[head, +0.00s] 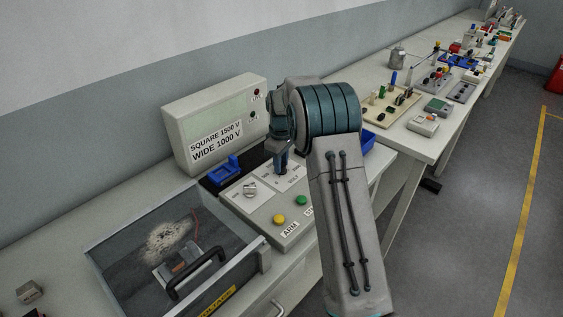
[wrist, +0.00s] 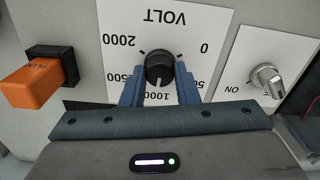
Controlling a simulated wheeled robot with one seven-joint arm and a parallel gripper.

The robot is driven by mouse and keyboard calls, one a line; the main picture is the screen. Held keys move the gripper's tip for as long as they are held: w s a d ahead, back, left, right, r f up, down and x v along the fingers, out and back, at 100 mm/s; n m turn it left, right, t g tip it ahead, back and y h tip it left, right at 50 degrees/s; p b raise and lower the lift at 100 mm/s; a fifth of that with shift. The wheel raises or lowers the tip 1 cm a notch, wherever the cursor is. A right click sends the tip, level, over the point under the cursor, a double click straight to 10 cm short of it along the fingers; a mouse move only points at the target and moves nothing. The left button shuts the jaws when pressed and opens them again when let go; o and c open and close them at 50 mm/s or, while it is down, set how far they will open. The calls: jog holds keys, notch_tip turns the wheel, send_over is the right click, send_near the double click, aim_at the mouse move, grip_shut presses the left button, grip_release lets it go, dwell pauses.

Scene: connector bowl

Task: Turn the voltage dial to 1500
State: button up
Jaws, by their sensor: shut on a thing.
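The voltage dial (wrist: 159,68) is a black round knob on a white plate marked VOLT, seen upside down in the wrist view. Its scale reads 0, 500, 1000, 1500 and 2000; some numbers are partly hidden by my fingers. A pale pointer mark on the knob faces down, near 1000. My gripper (wrist: 160,84) has its blue fingers on either side of the knob and is shut on it.
Beside the dial are an ON switch (wrist: 265,78) and an orange plug (wrist: 33,82). A yellow button (head: 279,218) and a green button (head: 301,200) sit in front. A sign on the meter box (head: 187,122) reads SQUARE 1500 V, WIDE 1000 V.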

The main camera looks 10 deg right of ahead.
jog(key=m, duration=0.5)
jog(key=shift+m, duration=0.4)
jog(key=m, duration=0.5)
jog(key=shift+w+r, duration=0.1)
dwell(0.3)
jog(key=o, duration=1)
jog(key=shift+c, duration=0.2)
notch_tip(320, 180, up, 14)
jog(key=b, duration=0.1)
